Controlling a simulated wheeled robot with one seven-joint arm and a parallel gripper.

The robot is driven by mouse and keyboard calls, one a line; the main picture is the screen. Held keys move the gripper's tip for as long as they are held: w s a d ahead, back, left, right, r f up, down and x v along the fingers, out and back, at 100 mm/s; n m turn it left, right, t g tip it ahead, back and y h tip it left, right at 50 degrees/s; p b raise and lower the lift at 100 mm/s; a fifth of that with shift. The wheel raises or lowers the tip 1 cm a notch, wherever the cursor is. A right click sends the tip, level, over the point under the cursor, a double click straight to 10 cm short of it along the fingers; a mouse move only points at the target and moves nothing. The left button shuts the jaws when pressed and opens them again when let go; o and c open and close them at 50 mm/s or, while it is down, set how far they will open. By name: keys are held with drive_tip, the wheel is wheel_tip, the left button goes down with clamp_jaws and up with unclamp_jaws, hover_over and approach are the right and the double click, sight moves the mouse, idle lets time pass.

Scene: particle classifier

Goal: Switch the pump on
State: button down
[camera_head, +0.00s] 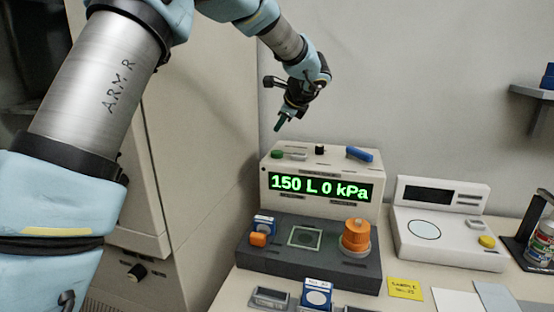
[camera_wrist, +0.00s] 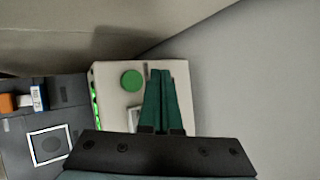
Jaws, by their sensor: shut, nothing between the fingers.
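The particle classifier (camera_head: 262,203) is a cream unit with a lit green display (camera_head: 320,188) reading "150 L 0 kPa", on a dark grey base. On its top are a green round button (camera_head: 277,155), a small black knob (camera_head: 320,150) and a blue lever (camera_head: 360,154). The green button also shows in the wrist view (camera_wrist: 132,80), just left of the fingertips. My gripper (camera_head: 281,126) is shut and empty, above the unit's top left and apart from it. In the wrist view its green fingers (camera_wrist: 160,75) are together and hide part of the top. I cannot tell which control is the pump's.
A white device (camera_head: 450,248) stands to the right. A beige cabinet (camera_head: 190,150) is close on the left. Air above the unit is free.

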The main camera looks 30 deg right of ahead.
sight(277, 151)
drive_tip(key=shift+f+b, duration=1.55)
drive_tip(key=shift+f, duration=1)
drive_tip(key=shift+f+b, duration=0.3)
drive_tip(key=shift+f, duration=0.15)
drive_tip(key=shift+f+b, duration=0.65)
drive_tip(key=shift+f, duration=0.2)
idle(0.7)
drive_tip(key=shift+r, duration=0.1)
drive_tip(key=shift+r+p, duration=1.05)
drive_tip(key=shift+r, duration=0.2)
wheel_tip(277, 151, up, 5)
drive_tip(key=p, duration=0.4)
